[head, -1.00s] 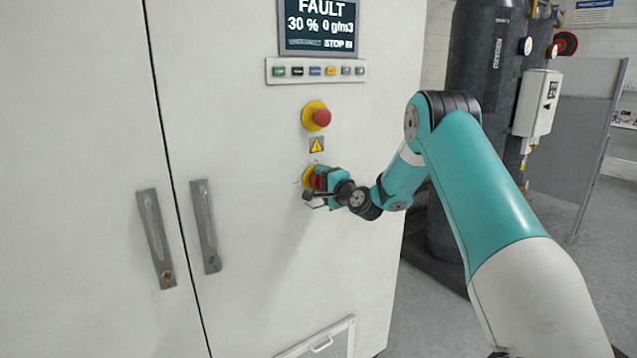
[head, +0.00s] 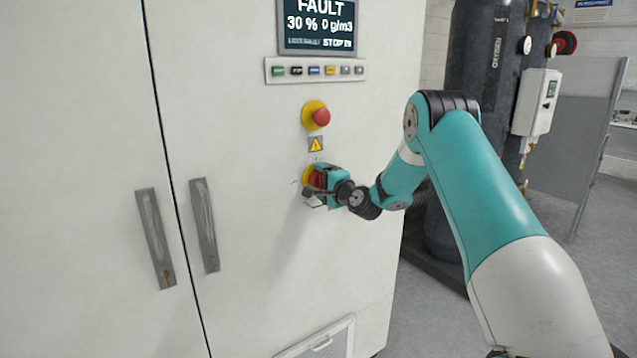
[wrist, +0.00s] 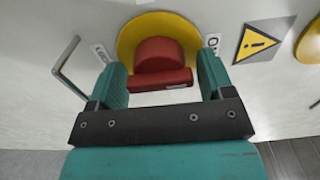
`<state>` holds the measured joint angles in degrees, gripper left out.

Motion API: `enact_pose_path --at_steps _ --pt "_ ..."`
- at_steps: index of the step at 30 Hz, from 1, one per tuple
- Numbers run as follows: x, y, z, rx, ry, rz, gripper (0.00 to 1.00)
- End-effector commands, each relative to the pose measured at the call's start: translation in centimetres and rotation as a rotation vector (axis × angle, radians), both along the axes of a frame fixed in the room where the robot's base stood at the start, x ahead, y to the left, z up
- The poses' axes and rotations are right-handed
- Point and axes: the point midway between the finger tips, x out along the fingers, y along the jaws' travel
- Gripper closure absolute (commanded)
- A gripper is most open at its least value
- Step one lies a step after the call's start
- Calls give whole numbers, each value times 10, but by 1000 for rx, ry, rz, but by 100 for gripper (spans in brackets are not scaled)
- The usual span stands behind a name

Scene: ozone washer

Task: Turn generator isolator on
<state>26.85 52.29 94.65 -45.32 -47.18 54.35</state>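The isolator is a red rotary handle (wrist: 160,82) on a round yellow plate (wrist: 128,42), low on the white cabinet's front. In the head view the red handle (head: 316,181) is partly hidden behind my gripper (head: 318,190). In the wrist view my gripper's teal fingers (wrist: 163,84) stand on either side of the handle's bar. The bar spans nearly the whole gap, its ends at the inner finger faces. It lies across the picture, between a small label at left and one at right. Their text is too small to read fully.
A red emergency stop (head: 321,117) and a yellow warning sign (head: 316,144) sit above the isolator. The display (head: 318,25) reads FAULT, over a row of buttons (head: 316,71). Long door handles (head: 204,225) are at left. A dark oxygen cylinder (head: 470,110) stands right of the cabinet.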

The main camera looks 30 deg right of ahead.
Motion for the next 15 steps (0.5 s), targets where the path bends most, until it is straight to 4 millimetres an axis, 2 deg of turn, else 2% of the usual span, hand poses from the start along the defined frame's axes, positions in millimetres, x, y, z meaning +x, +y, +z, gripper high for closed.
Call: enact_pose_path --at_steps 5,8,15 --pt "-7 -1 -1 -2 0 -1 26" --pt "-22 -2 -4 0 1 -1 26" --pt "-82 -5 -7 0 0 -5 26"
